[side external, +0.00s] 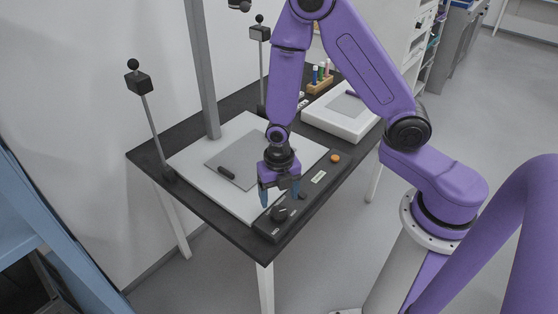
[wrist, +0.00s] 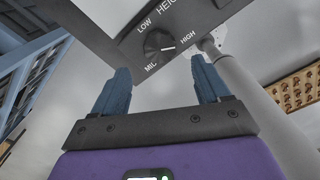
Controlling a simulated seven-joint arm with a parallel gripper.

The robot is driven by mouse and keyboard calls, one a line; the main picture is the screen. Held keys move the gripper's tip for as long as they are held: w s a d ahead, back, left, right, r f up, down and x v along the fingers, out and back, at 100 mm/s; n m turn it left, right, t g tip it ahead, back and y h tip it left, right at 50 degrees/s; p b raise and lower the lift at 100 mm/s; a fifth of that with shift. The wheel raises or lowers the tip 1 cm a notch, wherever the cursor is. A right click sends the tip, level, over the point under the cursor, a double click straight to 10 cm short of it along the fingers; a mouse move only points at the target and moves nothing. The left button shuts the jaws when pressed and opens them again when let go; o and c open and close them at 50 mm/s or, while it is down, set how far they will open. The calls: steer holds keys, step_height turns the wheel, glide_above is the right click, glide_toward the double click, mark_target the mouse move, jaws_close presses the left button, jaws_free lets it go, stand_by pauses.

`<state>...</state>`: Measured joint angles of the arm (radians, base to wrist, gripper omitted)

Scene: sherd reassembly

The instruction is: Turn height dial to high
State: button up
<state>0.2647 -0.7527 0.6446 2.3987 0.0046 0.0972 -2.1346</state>
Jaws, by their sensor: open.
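The height dial (wrist: 157,43) is a dark round knob on the dark control panel, with LOW, HIGH and a third, partly legible label around it. Its white mark points right in the wrist view, near the HIGH side. In the side view the dial (side external: 279,213) sits at the panel's near end. My gripper (side external: 280,196) is open just above the dial, fingers pointing down. In the wrist view its blue fingers (wrist: 160,66) are spread with nothing between them; I cannot tell whether they touch the dial.
The panel (side external: 310,190) runs along the table's front edge and carries an orange button (side external: 335,158). Behind it lies a white board with a grey sheet (side external: 228,160) and a small black object. A post (side external: 201,70) and thin stands rise from the table. A white tray (side external: 340,120) sits farther back.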

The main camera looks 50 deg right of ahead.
mark_target(279, 212)
step_height(279, 212, up, 11)
steer(key=shift+r, duration=0.2)
stand_by(0.5)
steer(key=s+d+r+m, duration=0.1)
steer(key=s+r+m, duration=0.3)
steer(key=s+m, duration=0.4)
steer(key=s+d+r+m, duration=0.2)
steer(key=s+r+m, duration=0.2)
steer(key=s+m, duration=0.5)
steer(key=shift+s+r, duration=0.2)
steer(key=shift+s, duration=0.6)
